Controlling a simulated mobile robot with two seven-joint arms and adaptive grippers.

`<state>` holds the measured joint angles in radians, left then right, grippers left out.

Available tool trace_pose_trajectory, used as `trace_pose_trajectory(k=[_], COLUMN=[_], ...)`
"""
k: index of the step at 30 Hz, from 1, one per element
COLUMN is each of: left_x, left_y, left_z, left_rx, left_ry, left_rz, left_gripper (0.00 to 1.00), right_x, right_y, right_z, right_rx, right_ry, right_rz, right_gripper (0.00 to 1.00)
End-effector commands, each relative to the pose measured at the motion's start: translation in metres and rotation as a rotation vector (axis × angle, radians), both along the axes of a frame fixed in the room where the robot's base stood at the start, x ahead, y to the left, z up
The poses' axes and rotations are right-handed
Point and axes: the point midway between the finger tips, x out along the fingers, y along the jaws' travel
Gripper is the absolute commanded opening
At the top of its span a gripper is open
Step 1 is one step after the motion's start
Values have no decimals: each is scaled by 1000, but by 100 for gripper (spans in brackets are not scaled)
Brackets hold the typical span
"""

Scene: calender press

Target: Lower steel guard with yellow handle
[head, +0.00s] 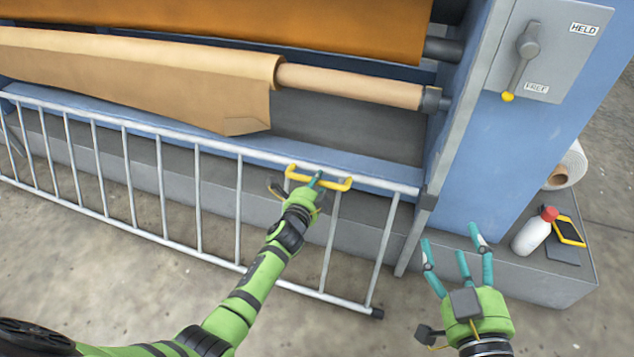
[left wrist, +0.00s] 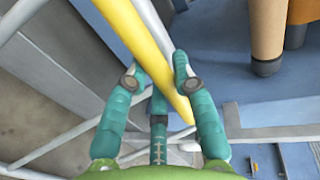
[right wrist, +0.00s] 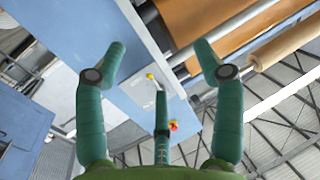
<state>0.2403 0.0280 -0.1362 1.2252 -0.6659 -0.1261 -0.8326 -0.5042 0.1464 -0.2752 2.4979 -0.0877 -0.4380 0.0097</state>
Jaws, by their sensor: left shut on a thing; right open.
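The steel guard (head: 198,185) is a barred frame hanging in front of the blue machine, across the left and middle of the head view. Its yellow handle (head: 333,184) sits on the top rail near the right end. My left gripper (head: 316,182) is shut on the handle. In the left wrist view the yellow handle (left wrist: 150,62) runs between the teal fingers, and guard bars show on the left. My right gripper (head: 457,252) is open and empty, apart from the guard, in front of the machine's right upright.
A grey panel (head: 565,40) on the upright carries a lever (head: 526,55) with its yellow knob at FREE. A white bottle with a red cap (head: 534,231), a yellow-edged device (head: 569,231) and a white roll (head: 572,168) are at the right. A brown paper roll (head: 140,75) lies above the guard.

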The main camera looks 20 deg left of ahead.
Motion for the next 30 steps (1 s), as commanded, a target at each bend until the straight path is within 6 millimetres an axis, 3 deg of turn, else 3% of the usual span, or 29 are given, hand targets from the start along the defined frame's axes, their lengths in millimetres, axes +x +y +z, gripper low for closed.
trace_pose_trajectory(k=[7, 18, 19, 20, 30], left_x=[0, 0, 0, 0, 0], left_y=[0, 0, 0, 0, 0], left_z=[-4, -4, -4, -4, -4], left_rx=[-1, 0, 0, 0, 0], left_ry=[0, 0, 0, 0, 0], left_rz=[1, 1, 1, 1, 0], left_gripper=[0, 0, 38, 50, 51], right_x=[-1, -1, -1, -1, -1], right_y=[6, 6, 6, 6, 6], right_z=[20, 22, 22, 22, 21], right_rx=[25, 28, 27, 27, 27], right_ry=[-102, -111, -110, -110, -107], right_rz=[17, 17, 17, 17, 18], right_gripper=[69, 69, 69, 69, 69])
